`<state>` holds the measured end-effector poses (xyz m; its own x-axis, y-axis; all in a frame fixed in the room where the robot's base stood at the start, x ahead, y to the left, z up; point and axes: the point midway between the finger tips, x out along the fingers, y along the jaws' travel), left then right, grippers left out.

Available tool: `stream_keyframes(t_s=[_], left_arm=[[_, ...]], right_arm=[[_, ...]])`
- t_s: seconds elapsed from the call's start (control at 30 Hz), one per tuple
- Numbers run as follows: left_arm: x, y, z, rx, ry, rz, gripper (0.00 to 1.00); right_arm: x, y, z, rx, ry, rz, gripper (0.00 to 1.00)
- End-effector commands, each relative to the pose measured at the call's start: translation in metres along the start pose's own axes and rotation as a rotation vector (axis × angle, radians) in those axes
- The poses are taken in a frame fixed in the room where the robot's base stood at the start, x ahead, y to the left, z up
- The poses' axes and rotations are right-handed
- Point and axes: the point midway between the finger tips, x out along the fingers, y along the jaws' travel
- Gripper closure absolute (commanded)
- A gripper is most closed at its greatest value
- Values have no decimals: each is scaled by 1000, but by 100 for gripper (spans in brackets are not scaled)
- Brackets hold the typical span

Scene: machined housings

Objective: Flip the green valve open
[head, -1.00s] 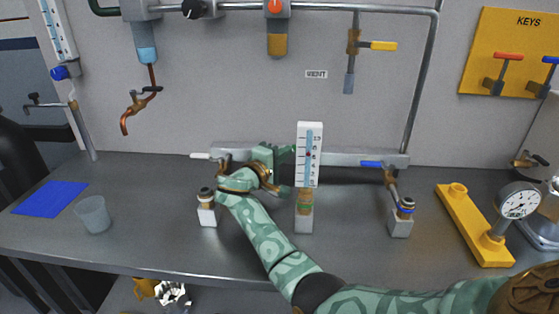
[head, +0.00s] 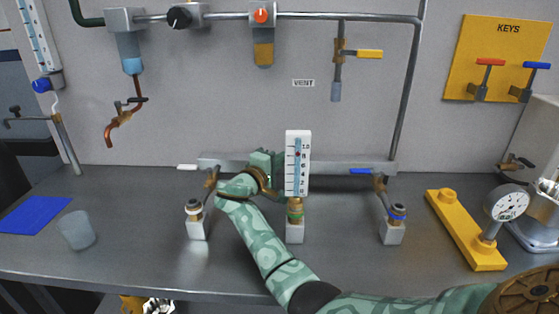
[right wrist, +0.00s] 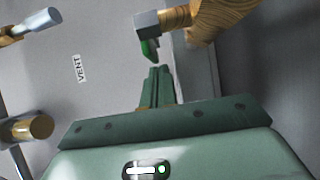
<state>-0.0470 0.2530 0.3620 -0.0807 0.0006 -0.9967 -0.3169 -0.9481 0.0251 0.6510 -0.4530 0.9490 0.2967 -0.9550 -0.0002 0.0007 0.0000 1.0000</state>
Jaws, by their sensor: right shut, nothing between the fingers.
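The green valve handle (right wrist: 149,48) shows in the right wrist view, beside a grey block and a wood-textured valve body (right wrist: 200,18). In the head view the handle is hidden behind my right gripper and the white gauge. A green-banded outlet (head: 295,212) stands below that gauge. My right gripper (right wrist: 160,73) is shut and empty, its fingertips close to the green handle. I cannot tell whether they touch it. In the head view it shows at the pipe rail (head: 268,160), just left of the gauge. My left gripper is not in view.
A white-handled valve (head: 188,167) is left of the gripper and a blue-handled valve (head: 361,171) right. The white gauge (head: 298,163) stands close by. A yellow base (head: 465,230) with a dial is at right; a cup (head: 77,231) at left. The front bench is mostly clear.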

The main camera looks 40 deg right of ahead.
Motion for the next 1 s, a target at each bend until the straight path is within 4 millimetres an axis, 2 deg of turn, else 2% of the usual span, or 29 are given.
stream_keyframes(t_s=[0.37,0.47,0.8,1.0], left_arm=[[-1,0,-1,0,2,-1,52],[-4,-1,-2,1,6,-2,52],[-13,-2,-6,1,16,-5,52],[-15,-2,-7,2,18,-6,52]], right_arm=[[-6,0,0,0,1,0,100],[-20,1,-1,3,3,-1,100],[-91,1,0,1,2,-1,100],[-115,0,0,0,0,-1,100]])
